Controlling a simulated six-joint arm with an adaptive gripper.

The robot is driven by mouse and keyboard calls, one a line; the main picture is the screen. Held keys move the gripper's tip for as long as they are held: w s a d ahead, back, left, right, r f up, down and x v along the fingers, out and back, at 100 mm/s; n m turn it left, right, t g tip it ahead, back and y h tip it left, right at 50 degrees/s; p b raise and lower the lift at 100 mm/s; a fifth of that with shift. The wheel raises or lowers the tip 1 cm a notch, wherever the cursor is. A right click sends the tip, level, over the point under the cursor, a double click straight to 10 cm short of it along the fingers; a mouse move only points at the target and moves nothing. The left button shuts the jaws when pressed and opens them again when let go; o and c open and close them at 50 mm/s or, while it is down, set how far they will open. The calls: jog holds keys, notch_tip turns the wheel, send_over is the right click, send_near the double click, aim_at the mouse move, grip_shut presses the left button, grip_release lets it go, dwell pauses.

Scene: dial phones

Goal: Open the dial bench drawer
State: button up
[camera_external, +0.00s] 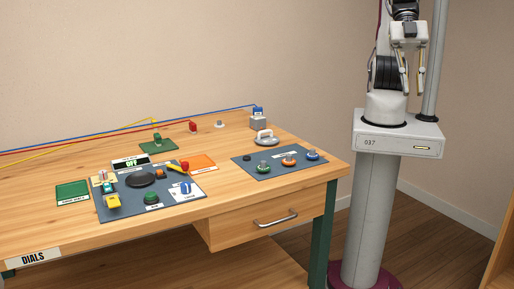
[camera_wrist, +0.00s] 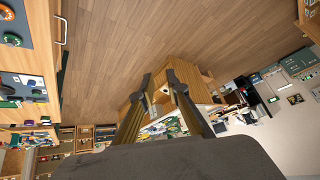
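The dial bench (camera_external: 60,225) is a wooden table labelled DIALS. Its wooden drawer (camera_external: 225,232) hangs under the right part of the top, with a curved silver handle (camera_external: 275,219) on the front. The drawer looks shut; no gap into it shows. In the wrist view the handle (camera_wrist: 63,30) is at the upper left, beside the bench edge. My gripper (camera_external: 412,93) is up and right of the bench, over my pedestal, far from the handle. In the wrist view its two fingers (camera_wrist: 160,77) point away from the camera, spread apart with nothing between them.
A blue-grey mat (camera_external: 262,174) with several dials lies above the drawer. Another mat (camera_external: 135,213) with controls lies left of it. A green bench leg (camera_external: 322,235) stands right of the drawer. The floor (camera_external: 428,232) in front looks clear. Other cluttered furniture (camera_wrist: 180,95) shows in the wrist view.

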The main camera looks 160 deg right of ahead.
aim_at(286, 218)
jog(key=w+d+f+m+t+h, duration=0.1)
jog(key=w+d+f, duration=0.1)
jog(key=w+f, duration=0.5)
jog(key=w+d+f+m+t+h, duration=0.15)
jog(key=w+f, duration=0.35)
jog(key=w, duration=0.5)
jog(key=w+d+f+g+h, duration=0.15)
jog(key=d+f+h, duration=0.25)
jog(key=d+f, duration=0.65)
jog(key=s+d+f+h, duration=0.4)
jog(key=s+d+f, duration=0.1)
jog(key=s+f, duration=0.1)
jog(key=s+d+f+n+g+h, duration=0.1)
jog(key=s+d+f+h, duration=0.3)
jog(key=s+f, duration=0.3)
jog(key=shift+d+f, duration=0.6)
jog(key=shift+f, duration=0.2)
jog(key=shift+d+n, duration=0.15)
jog(key=shift+n, duration=0.1)
jog(key=shift+x, duration=3.75)
